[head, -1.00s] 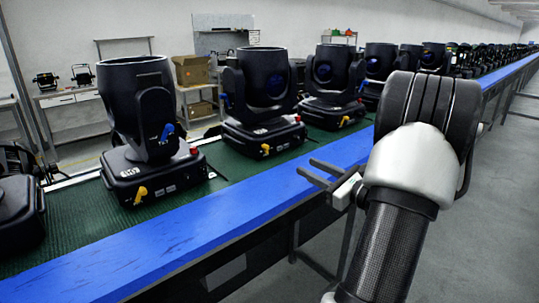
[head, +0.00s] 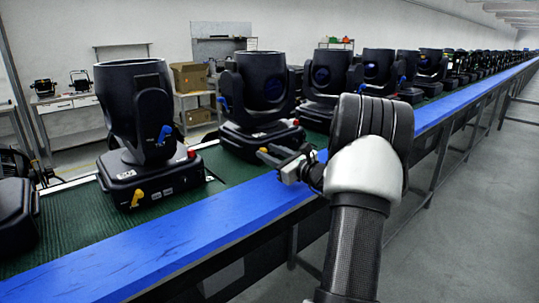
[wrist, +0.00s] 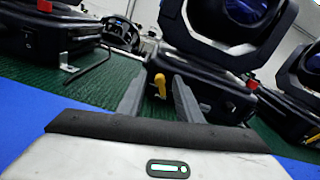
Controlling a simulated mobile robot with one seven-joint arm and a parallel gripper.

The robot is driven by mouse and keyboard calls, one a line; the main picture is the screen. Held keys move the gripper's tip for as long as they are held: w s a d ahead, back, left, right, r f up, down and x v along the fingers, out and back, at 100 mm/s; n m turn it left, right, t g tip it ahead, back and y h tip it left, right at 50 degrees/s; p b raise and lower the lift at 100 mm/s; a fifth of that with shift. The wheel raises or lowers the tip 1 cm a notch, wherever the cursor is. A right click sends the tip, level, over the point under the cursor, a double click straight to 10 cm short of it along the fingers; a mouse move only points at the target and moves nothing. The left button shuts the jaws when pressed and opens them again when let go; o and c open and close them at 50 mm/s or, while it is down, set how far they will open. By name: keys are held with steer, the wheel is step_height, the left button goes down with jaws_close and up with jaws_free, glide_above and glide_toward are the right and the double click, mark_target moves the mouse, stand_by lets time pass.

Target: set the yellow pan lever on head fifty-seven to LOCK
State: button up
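Black moving heads stand in a row on a green belt. The second head from the left with a full view (head: 264,90) has a yellow lever (head: 263,151) low on its base front. My gripper (head: 275,157) is at the front of that base. In the wrist view the lever (wrist: 160,86) points roughly upright between my two open fingers (wrist: 160,95), near their tips. I cannot tell whether either finger touches it. No number or LOCK marking is readable on this base; my fingers hide part of its front.
The nearer head to the left (head: 135,110) has its own yellow lever (head: 137,198) and a blue lever (head: 165,134). A blue rail (head: 180,233) runs along the belt's front edge. More heads continue to the right. The grey floor (head: 460,230) at right is clear.

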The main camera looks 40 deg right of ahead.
steer(key=shift+w, duration=0.2)
steer(key=shift+c, duration=0.3)
jaws_close()
